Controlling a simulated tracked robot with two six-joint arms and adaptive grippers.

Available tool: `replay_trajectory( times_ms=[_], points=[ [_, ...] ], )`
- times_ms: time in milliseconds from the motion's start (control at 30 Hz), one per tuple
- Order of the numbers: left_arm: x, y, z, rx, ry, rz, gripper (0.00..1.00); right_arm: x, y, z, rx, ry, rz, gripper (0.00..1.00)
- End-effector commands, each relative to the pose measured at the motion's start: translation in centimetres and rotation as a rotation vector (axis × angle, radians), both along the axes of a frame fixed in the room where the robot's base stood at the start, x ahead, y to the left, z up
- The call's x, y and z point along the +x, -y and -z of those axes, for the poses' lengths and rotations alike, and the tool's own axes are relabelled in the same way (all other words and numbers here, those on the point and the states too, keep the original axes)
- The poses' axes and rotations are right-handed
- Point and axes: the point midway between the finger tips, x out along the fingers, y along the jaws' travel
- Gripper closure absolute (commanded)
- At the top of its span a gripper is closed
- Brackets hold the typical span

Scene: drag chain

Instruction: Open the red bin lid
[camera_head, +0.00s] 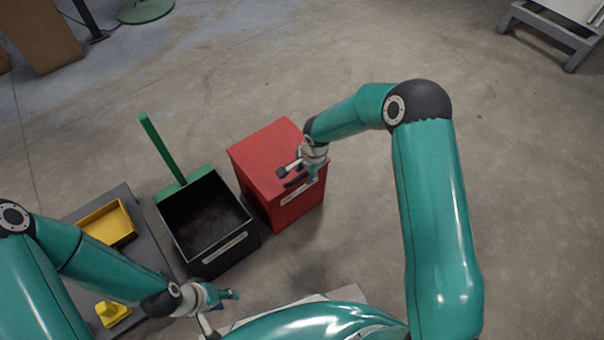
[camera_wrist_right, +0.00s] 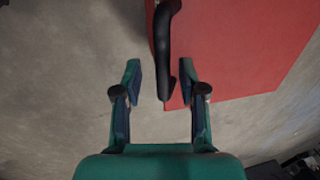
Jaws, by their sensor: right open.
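The red bin (camera_head: 260,165) stands on the floor in the middle of the head view, with its flat red lid (camera_head: 268,150) closed. A pale label (camera_head: 296,194) is on its front. A dark curved handle (camera_wrist_right: 165,50) shows at the lid's edge in the right wrist view. My right gripper (camera_head: 297,177) is at the lid's front edge; in the right wrist view it is open (camera_wrist_right: 160,85), with the handle's end between its fingertips and a gap on both sides. My left gripper (camera_head: 220,308) is low at the front, with its fingers apart and empty.
A black open bin (camera_head: 205,222) with a green upright piece (camera_head: 165,150) stands close left of the red bin. A grey platform (camera_head: 150,255) holds a yellow tray (camera_head: 108,222) and a yellow object (camera_head: 112,313). The floor right of the red bin is clear.

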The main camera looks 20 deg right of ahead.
Motion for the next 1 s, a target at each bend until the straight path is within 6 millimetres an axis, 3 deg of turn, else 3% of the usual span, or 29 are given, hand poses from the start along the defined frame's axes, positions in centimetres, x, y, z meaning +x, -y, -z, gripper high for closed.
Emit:
replay_trajectory(
  times_ms=[200, 467, 733, 767, 1000],
  points=[
    [0.0, 0.0, 0.0, 0.0, 0.0, 0.0, 0.6, 0.0, 0.0, 0.0, 0.0, 0.0, 0.0, 0.59],
    [0.0, 0.0, 0.0, 0.0, 0.0, 0.0, 0.6, -0.1, 0.1, 0.0, 0.0, -0.001, 0.0, 1.0],
    [0.0, 0.0, 0.0, 0.0, 0.0, 0.0, 0.6, -0.3, 0.2, 0.1, -0.003, -0.008, 0.001, 1.0],
    [-0.1, 0.1, 0.0, -0.001, -0.001, 0.006, 0.6, -0.3, -1.7, 0.1, -0.004, -0.008, -0.008, 1.0],
    [0.0, 0.0, -0.5, 0.0, 0.0, 0.0, 0.6, -0.4, 0.5, -0.5, -0.007, -0.026, 0.012, 1.0]
  ],
)
